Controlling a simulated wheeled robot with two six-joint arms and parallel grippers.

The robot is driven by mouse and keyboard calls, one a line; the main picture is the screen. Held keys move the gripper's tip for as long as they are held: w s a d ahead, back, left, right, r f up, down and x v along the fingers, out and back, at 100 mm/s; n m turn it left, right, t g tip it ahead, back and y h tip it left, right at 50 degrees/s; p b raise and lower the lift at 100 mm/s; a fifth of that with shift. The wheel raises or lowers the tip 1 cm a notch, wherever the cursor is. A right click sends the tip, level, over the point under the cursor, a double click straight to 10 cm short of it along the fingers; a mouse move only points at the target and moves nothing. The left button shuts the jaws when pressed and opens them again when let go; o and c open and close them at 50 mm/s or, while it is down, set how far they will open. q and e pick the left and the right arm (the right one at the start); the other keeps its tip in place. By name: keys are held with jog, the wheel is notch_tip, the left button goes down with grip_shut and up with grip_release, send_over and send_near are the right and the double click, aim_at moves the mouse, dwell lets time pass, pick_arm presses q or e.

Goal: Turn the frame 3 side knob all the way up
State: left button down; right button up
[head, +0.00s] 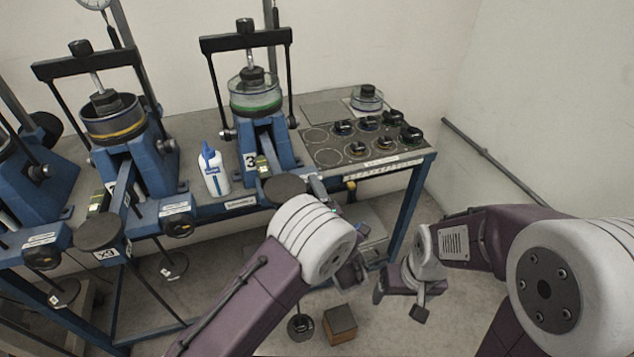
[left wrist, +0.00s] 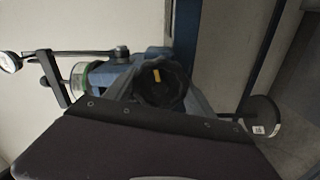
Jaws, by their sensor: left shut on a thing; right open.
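Frame 3 (head: 262,140) is the blue stand with a green-banded glass cell, right of the other frames in the head view. Its side knob is a black, lobed knob (left wrist: 162,84) with a yellow mark, seen face-on in the left wrist view. In the head view the knob is hidden behind my left wrist. My left gripper (head: 352,272) is at the knob, its grey fingers on either side of it and shut on it. My right gripper (head: 400,292) is open and empty, to the right of the left one.
A round lever end (head: 285,187) sits close to my left wrist. A white bottle with a blue cap (head: 214,170) stands left of frame 3. Black-knobbed parts lie on a tray (head: 325,155) to the right. A brown block (head: 340,324) is on the floor.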

pick_arm(q)
jog(key=shift+c, duration=2)
grip_release()
jog(key=shift+w+d+f+b, duration=0.1)
jog(key=shift+d+f+b, duration=0.1)
jog(key=shift+b, duration=0.1)
jog(key=shift+s+r, duration=0.2)
jog(key=shift+s, duration=0.05)
pick_arm(e)
jog(key=shift+d+r, duration=0.1)
jog(key=shift+r, duration=0.05)
pick_arm(q)
jog(key=p+v, duration=0.2)
jog(key=v, duration=0.3)
jog(key=shift+s, duration=0.35)
pick_arm(e)
notch_tip(320, 180, up, 2)
jog(key=shift+r, duration=0.1)
